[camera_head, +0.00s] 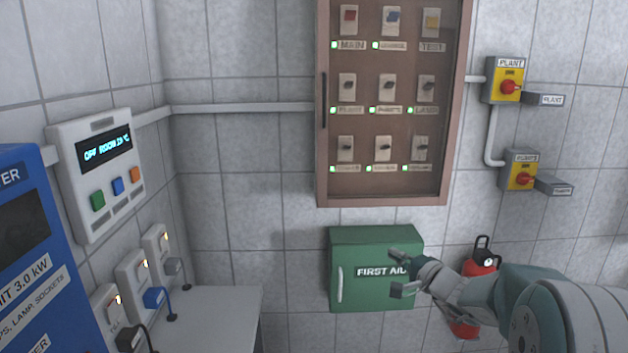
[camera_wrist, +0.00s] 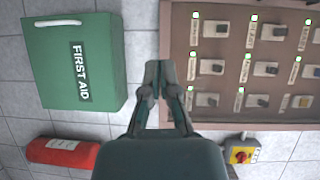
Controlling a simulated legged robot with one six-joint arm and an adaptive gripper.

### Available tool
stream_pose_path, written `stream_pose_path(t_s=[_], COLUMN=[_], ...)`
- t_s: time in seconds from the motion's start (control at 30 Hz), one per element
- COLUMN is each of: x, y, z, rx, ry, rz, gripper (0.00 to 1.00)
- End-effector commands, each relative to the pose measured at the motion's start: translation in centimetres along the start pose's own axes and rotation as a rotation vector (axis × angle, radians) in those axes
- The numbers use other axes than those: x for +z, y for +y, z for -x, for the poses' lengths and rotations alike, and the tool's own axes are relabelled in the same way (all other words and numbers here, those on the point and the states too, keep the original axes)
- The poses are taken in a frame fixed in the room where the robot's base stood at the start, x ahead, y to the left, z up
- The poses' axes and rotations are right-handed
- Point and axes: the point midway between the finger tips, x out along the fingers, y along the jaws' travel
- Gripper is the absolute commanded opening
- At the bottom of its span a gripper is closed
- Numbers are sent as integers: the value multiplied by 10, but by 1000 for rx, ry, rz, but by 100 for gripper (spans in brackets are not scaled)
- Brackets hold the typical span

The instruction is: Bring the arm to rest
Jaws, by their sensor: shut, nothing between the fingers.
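My arm reaches in from the lower right of the head view. My gripper (camera_head: 400,272) is in front of the right part of the green first aid box (camera_head: 372,240), holding nothing. In the wrist view my gripper (camera_wrist: 156,72) is shut, its fingertips close together and empty. There it shows between the first aid box (camera_wrist: 70,30) and the brown breaker cabinet (camera_wrist: 176,40). I cannot tell how far it is from the wall.
The breaker cabinet (camera_head: 322,160) has several switches and green lamps. Two yellow isolators (camera_head: 500,90) (camera_head: 514,183) are at right. A red extinguisher (camera_head: 481,262) is partly behind my arm. A control panel (camera_head: 72,165), sockets (camera_head: 133,275), a blue unit (camera_head: 50,270) and a grey counter (camera_head: 225,310) are at left.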

Motion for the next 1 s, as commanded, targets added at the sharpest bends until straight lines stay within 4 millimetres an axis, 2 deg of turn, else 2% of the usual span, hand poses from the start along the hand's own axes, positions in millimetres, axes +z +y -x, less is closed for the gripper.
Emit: stream_pose_path(t_s=[0.27, 0.47, 0.6, 0.7, 0.8, 1.0], x=[53, 110, 159, 187, 209, 231], y=[-16, -25, -25, -20, -13, 4], z=[14, 39, 73, 102, 133, 197], rx=[83, 199, 333, 437, 545, 759], ry=[-145, -290, -407, -474, -520, -549], rz=[70, 164, 273, 362, 456, 664], gripper=[0, 0, 0, 0, 0, 0])
